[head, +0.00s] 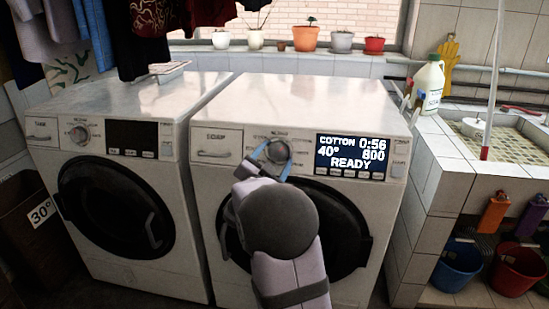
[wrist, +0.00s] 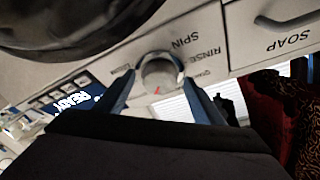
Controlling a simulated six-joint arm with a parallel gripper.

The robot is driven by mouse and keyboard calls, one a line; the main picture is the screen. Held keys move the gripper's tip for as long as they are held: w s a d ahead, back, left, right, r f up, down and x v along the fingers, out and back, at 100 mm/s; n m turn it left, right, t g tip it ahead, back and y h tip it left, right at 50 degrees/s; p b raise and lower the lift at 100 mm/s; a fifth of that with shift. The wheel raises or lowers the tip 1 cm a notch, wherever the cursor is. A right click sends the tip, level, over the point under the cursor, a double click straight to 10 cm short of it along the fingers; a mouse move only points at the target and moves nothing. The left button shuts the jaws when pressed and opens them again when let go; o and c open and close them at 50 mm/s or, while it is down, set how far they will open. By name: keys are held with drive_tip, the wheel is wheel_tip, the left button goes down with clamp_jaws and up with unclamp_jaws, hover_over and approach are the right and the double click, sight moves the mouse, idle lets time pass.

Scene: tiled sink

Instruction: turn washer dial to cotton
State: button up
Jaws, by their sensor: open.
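The washer dial (head: 277,151) is a round grey knob on the front panel of the right-hand white washer (head: 330,110). The lit display (head: 352,153) beside it reads COTTON, 0:56, 40°, 800 and READY. In the wrist view the dial (wrist: 159,72) has a red mark at its edge, and RINSE and SPIN labels are printed near it. My gripper (head: 274,158) has blue fingers, open, one on each side of the dial; it also shows in the wrist view (wrist: 158,80). I cannot tell whether either finger touches the dial. Other labels are hidden or too small.
A second washer (head: 115,150) stands at the left with a blank display. A soap drawer (head: 216,146) sits left of the dial. The dark round door (head: 345,230) is below, partly behind my arm. A tiled sink (head: 490,140) and buckets are at the right.

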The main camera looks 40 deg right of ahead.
drive_tip(key=v, duration=0.7)
drive_tip(key=shift+a, duration=0.15)
idle(0.4)
